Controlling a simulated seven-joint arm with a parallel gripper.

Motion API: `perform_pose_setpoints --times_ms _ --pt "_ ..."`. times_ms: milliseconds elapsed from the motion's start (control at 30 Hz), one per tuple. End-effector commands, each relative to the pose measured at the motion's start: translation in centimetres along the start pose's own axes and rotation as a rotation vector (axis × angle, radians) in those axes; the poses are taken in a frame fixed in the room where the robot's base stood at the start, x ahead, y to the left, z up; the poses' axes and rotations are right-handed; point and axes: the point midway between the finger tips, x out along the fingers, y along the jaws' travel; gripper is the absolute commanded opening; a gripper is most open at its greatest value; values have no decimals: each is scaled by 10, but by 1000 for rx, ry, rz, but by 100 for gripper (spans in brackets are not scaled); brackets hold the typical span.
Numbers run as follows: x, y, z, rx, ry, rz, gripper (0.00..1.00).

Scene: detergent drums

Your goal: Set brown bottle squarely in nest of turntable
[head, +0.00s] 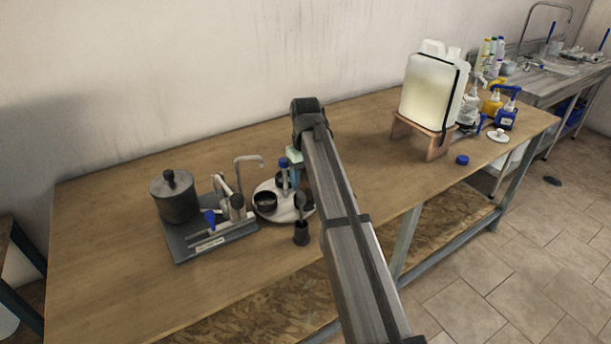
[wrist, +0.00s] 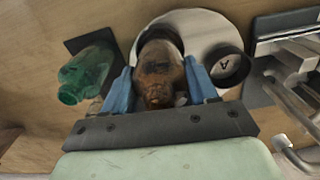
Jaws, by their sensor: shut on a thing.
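The brown bottle (wrist: 158,75) is between the two blue fingers of my gripper (wrist: 160,92) in the wrist view, and the gripper is shut on it. In the head view my gripper (head: 290,175) is over the turntable (head: 272,213), largely covered by my arm, and the bottle cannot be made out clearly. The pale round turntable also shows in the wrist view (wrist: 200,28). A dark round nest (wrist: 229,66) marked A sits on it, beside the bottle. Another dark rim shows partly behind the bottle. I cannot tell whether the bottle touches the turntable.
A green bottle (wrist: 88,75) lies or stands near a dark mat at the wrist view's left. A grey apparatus (head: 210,238) and lidded pot (head: 174,196) stand left of the turntable. A large canister (head: 432,90) stands right; bench between is clear.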

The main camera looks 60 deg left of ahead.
Motion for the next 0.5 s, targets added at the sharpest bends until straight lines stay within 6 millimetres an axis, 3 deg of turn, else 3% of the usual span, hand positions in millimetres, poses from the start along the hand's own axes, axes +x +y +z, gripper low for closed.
perform_pose_setpoints --times_ms 500 --pt "8 0 0 0 0 0 29"
